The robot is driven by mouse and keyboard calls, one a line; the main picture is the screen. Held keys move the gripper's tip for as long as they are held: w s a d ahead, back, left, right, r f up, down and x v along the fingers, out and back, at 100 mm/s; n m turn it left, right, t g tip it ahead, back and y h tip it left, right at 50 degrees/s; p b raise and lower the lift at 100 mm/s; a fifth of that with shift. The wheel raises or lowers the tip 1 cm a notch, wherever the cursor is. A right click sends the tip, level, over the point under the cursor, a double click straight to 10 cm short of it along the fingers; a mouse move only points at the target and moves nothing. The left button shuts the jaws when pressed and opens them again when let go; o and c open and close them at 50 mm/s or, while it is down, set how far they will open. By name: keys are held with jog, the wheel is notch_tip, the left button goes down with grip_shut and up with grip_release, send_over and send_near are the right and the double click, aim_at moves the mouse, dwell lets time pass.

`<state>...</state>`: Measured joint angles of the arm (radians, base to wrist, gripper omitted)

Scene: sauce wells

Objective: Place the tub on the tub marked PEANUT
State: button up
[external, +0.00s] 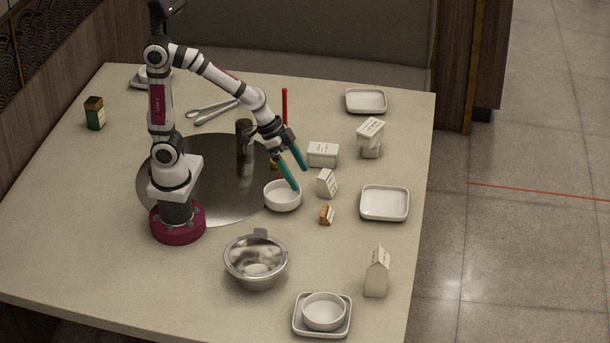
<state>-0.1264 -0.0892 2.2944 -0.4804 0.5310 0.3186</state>
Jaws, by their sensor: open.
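Several white, printed containers stand to the right of my gripper (301,178); their print is too small to read, so I cannot tell which says PEANUT. One white tub (322,155) lies just beyond the fingers. A small white container (327,183) stands right of the fingertips. Farther right, a white tub (371,128) rests on top of another white tub (370,152), set slightly askew. My gripper is open, its teal fingers apart and pointing down. One fingertip is at a round white bowl (283,200); whether it touches the bowl I cannot tell. Nothing shows between the fingers.
A small brown-and-white packet (326,214) and a tall white carton (376,271) stand nearer. A steel bowl (256,265), square dishes (384,217) (366,93), a red upright stick (285,105) and a dark cylinder (244,145) are around. Bare table lies between the dishes.

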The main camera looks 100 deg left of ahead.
jog(key=s+a+m+g+y, duration=0.2)
jog(key=s+m+g, duration=0.3)
jog(key=s, duration=1.7)
jog(key=shift+s+a+f+g+y, duration=0.2)
jog(key=shift+s+f+g+y, duration=0.2)
jog(key=shift+g, duration=0.2)
